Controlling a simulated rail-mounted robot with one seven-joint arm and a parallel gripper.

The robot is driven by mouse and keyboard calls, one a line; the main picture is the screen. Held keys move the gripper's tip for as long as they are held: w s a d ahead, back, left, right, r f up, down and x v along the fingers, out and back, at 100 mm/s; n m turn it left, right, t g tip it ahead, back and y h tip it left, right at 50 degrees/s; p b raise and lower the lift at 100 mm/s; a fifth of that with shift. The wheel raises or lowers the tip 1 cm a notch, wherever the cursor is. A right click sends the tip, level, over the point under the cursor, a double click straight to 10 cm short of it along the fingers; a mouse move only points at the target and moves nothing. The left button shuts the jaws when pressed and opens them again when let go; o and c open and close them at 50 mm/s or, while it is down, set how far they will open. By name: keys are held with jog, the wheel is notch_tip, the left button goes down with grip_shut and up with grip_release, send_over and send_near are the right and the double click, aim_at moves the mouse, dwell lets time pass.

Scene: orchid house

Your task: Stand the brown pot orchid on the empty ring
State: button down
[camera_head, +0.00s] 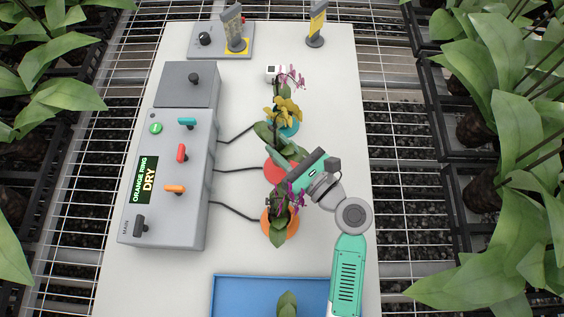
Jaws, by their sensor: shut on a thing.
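My gripper (296,178) is over the middle of the bench, beside the red ring (274,169), and its fingertips are hidden. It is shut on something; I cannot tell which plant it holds. A purple-flowered orchid (279,238) shows over the orange ring (293,223), just in front of the gripper. A yellow-flowered orchid (284,110) stands at the teal ring (292,128), behind the gripper. A pink-flowered orchid (292,80) shows further back. The pots are mostly hidden, so I cannot pick out the brown one. Part of the red ring is visible; whether it is empty is unclear.
A grey control box (168,180) with coloured levers and a display reading "ORANGE RING DRY" stands on the left. Black cables run from it towards the rings. A blue tray (235,282) holding a leafy plant is at the front. Bare bench lies right of the rings.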

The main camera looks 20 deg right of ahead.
notch_tip(320, 180, down, 6)
jog(key=shift+b, duration=1.25)
jog(key=shift+r, duration=0.1)
jog(key=c, duration=1.2)
grip_release()
jog(key=shift+o, duration=0.2)
